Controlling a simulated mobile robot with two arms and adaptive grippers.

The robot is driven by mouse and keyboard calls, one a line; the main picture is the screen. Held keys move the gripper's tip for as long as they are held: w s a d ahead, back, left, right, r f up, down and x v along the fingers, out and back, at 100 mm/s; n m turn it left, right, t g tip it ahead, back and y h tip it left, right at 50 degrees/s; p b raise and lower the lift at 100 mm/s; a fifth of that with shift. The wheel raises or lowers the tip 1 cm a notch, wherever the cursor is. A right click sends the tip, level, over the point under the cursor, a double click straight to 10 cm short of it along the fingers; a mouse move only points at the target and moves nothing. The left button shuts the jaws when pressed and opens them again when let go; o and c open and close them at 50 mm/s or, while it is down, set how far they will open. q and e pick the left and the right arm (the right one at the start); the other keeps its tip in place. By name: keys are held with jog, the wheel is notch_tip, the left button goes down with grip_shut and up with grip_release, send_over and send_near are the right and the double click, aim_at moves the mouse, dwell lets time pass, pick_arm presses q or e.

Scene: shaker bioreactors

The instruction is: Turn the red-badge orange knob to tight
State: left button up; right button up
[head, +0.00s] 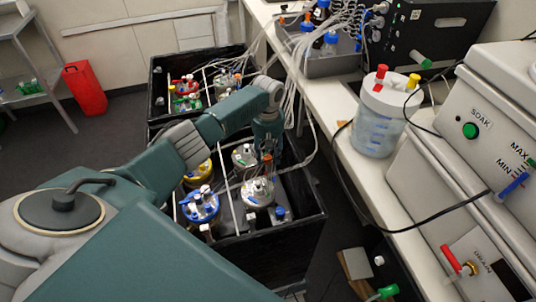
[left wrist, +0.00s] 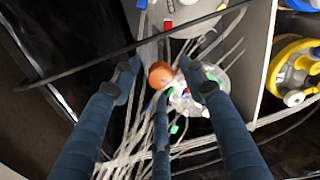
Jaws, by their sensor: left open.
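The orange knob (left wrist: 160,75) shows as a round orange cap in the left wrist view, between my fingers. In the head view a small orange part (head: 267,158) shows just below my left gripper (head: 268,148), above a silver-lidded vessel (head: 257,191) in the near black crate. My left gripper (left wrist: 161,82) is open, its dark blue fingers spread around the knob; I cannot tell whether any finger touches it. A small red spot (left wrist: 186,91) lies right of the knob, but I cannot make out a badge. My right gripper is not in view.
Many pale tubes (left wrist: 135,140) and a dark cable run close to the fingers. Blue-ringed (head: 200,207) and yellow-ringed (head: 199,174) vessels share the near crate (head: 270,243). A white bench (head: 345,165) with a clear jar (head: 378,120) stands at the right.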

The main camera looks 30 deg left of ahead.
pick_arm(q)
grip_shut()
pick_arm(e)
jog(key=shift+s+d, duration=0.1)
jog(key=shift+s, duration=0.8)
